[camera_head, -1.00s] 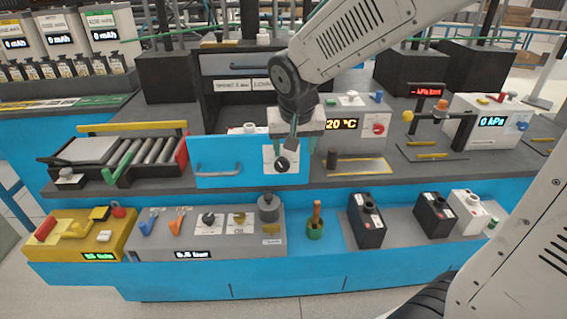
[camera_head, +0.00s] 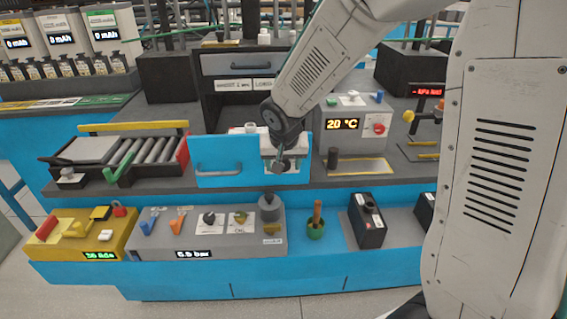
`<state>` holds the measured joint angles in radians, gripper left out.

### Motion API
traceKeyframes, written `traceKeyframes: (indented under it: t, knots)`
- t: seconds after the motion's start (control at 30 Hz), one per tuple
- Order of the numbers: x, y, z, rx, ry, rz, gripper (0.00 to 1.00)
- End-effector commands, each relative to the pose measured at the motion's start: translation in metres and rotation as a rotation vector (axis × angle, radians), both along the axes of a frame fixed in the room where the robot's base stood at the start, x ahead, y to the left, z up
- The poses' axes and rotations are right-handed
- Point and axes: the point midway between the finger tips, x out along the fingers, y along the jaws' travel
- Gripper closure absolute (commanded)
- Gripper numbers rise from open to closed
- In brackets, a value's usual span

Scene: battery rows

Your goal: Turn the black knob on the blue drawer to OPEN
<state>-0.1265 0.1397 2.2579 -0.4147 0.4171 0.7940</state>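The blue drawer (camera_head: 228,176) has a grey handle (camera_head: 218,168) on the left of its front. A white label plate (camera_head: 299,166) is on the right of that front, around the black knob. My gripper (camera_head: 281,163) is right in front of this plate, at the knob. The knob is mostly hidden behind my gripper, so its pointing direction and the label words cannot be read. My fingers are too small and dark to show whether they are shut on the knob.
A grey box with a 20 °C display (camera_head: 342,124) stands right of the drawer. A roller conveyor (camera_head: 150,152) is on the left. Below are a grey pressure panel (camera_head: 180,244), a green cup (camera_head: 315,232) and a black battery (camera_head: 366,235).

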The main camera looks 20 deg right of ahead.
Motion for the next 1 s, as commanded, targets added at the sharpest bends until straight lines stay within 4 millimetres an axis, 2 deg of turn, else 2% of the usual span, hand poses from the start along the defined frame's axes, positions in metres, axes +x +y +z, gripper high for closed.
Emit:
traceKeyframes:
  t: [0.1, 0.13, 0.27, 0.67, 1.0]
  knots:
    - [0.0, 0.0002, 0.0002, 0.0, 0.0, 0.0, 0.4]
    - [0.0, 0.0002, 0.0002, 0.0, 0.0, 0.0, 0.46]
    - [0.0, 0.0002, 0.0003, 0.0, 0.0, 0.001, 0.82]
    - [0.0001, 0.0018, 0.0, -0.048, 0.017, 0.004, 0.83]
    - [0.0017, 0.0059, -0.0007, -0.277, 0.089, 0.005, 0.83]
